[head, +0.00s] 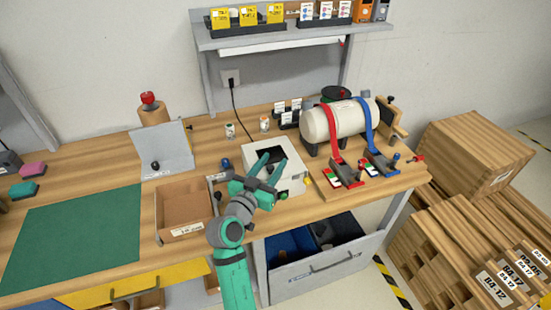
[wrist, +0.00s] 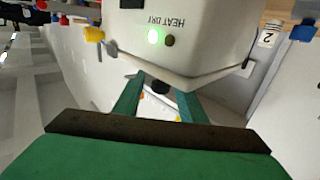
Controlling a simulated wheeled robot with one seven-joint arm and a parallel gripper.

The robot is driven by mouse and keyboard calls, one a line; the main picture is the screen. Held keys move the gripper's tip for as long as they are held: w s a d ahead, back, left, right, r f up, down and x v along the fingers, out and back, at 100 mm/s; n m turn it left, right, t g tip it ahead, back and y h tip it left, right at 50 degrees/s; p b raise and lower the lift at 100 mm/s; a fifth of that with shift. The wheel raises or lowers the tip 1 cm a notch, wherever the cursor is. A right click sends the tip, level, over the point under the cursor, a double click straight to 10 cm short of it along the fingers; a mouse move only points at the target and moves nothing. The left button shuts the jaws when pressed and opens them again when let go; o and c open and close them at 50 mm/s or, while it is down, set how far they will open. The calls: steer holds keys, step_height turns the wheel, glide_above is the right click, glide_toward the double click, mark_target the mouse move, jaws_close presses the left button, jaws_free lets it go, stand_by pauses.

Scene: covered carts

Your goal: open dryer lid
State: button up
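The dryer is a white box (head: 290,187) on the wooden bench, with a dark panel on its top. The wrist view shows it upside down, with the words HEAT DRY and a lit green lamp on its white face (wrist: 200,50). A pale lid edge (wrist: 205,83) with a small black knob (wrist: 160,87) runs below that face. My gripper (head: 270,170) is over the dryer's front left part. In the wrist view its green fingers (wrist: 163,92) stand apart on either side of the knob, with gaps visible. The arm hides part of the dryer in the head view.
A cardboard tray (head: 184,207) stands left of the dryer, below a grey panel (head: 165,152). A white tank (head: 337,120) with red and blue straps is at the right. A shelf (head: 285,36) hangs behind. The green mat (head: 70,240) is clear.

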mark_target(273, 155)
steer(key=shift+x, duration=1.4)
jaws_close()
steer(key=shift+w, duration=0.1)
